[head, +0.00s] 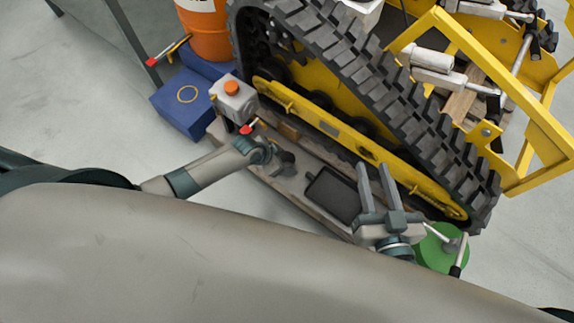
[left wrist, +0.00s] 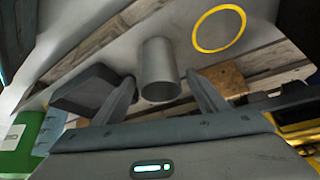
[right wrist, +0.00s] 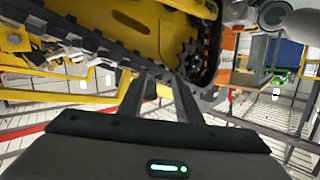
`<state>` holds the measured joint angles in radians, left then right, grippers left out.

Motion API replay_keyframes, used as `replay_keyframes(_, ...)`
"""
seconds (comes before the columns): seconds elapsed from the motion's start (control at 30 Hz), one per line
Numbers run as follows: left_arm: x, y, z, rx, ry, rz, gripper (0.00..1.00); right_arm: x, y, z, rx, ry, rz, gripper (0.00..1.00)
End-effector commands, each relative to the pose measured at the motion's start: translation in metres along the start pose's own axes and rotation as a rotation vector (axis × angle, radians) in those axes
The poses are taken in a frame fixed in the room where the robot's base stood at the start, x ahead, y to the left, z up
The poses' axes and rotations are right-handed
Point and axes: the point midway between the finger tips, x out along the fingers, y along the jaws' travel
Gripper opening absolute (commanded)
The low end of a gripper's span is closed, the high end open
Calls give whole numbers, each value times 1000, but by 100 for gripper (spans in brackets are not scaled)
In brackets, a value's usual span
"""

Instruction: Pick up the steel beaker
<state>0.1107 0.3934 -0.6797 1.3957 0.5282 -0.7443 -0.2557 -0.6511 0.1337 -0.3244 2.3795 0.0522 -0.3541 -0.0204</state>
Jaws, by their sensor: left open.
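The steel beaker (left wrist: 158,62) is a plain grey cylinder in the middle of the left wrist view. It stands on a pale board surface, in line with the gap between the fingers of my left gripper (left wrist: 160,78). A finger shows on each side of it, with a gap on both sides, so the gripper is open and not holding it. In the head view my left gripper (head: 287,160) is low over the plank, and I cannot pick out the beaker there. My right gripper (head: 376,168) is open and empty, with its fingers apart in the right wrist view (right wrist: 160,78).
A dark tray (head: 332,194) lies beside the left gripper. The yellow tracked carrier (head: 350,145) stands close behind the plank. A grey canister with an orange cap (head: 236,100), a blue box (head: 183,108) and an orange drum (head: 207,35) stand behind left. A green round object (head: 433,255) is right.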

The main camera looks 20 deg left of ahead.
Motion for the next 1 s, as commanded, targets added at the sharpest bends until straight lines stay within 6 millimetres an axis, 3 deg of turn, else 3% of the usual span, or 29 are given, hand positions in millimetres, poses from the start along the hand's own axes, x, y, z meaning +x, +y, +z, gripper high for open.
replay_keyframes(0.3,21,0,0,-1,-1,-1,67,-1,-9,-27,-13,155,-15,31)
replay_keyframes(0.83,22,0,1,0,-1,-1,67,-2,-9,-30,-13,167,-16,31)
replay_keyframes(1.0,22,0,1,0,-1,0,28,-2,-9,-30,-13,168,-15,31)
